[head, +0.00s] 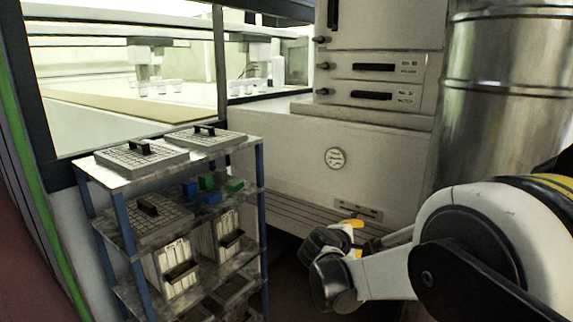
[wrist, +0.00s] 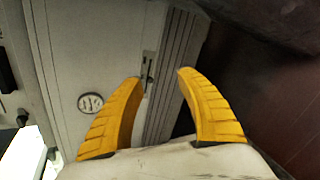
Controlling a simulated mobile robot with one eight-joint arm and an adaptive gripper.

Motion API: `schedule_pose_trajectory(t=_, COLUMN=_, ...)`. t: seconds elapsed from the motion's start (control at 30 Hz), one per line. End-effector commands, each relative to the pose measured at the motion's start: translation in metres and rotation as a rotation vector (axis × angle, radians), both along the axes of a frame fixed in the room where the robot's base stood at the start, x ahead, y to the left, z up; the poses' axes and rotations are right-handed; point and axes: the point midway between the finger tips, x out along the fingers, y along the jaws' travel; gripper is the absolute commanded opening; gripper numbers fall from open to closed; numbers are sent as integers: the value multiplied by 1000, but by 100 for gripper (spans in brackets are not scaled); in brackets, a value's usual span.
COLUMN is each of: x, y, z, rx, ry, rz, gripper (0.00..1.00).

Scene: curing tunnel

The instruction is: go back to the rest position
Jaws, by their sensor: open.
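My gripper (wrist: 160,76) is open and empty, with its two yellow fingers spread apart in the wrist view. In the head view my gripper (head: 354,238) is in front of the lower part of a pale cabinet, to the right of the shelf rack. It is partly hidden there by my own wrist. No object shows between the fingers.
A blue-posted shelf rack (head: 260,187) with gridded trays, small blocks and white racks stands at left. The pale cabinet (head: 290,150) has a round gauge (head: 335,158), also in the wrist view (wrist: 90,103). A metal cylinder (head: 505,95) stands at right.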

Motion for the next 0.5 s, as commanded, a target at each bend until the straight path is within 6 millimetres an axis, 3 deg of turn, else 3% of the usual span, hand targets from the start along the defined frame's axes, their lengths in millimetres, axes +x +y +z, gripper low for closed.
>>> schedule_pose_trajectory(t=0.03, x=-21, y=-9, z=12, rx=85, ry=-8, rz=-33, gripper=44)
schedule_pose_trajectory(t=0.2, x=-95, y=-26, z=34, rx=411, ry=-45, rz=-165, gripper=44)
schedule_pose_trajectory(t=0.5, x=-239, y=-22, z=37, rx=972, ry=-110, rz=-444, gripper=44)
